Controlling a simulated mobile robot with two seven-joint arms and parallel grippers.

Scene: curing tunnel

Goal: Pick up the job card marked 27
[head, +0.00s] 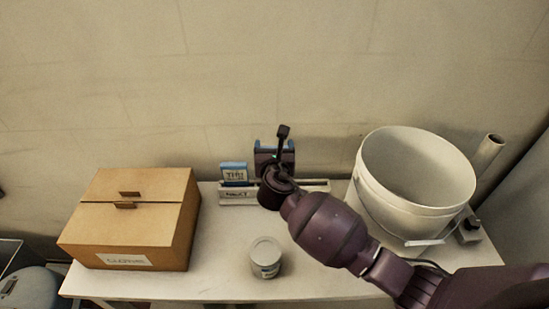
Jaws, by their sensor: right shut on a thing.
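My right gripper (281,152) is above the rack at the back of the table and is shut on a blue-edged card (290,158). The gripper and wrist cover much of this card, and I cannot read a number on it. Another blue and white card (234,174) stands upright in the left part of the pale rack (238,197). Its print is too small to read surely. My wrist hides the middle of the rack. My left gripper is not in view.
A closed cardboard box (150,222) with a label stands at the left of the white table (215,270). A large white bucket (400,210) stands at the right, close to my right arm. The wall is directly behind.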

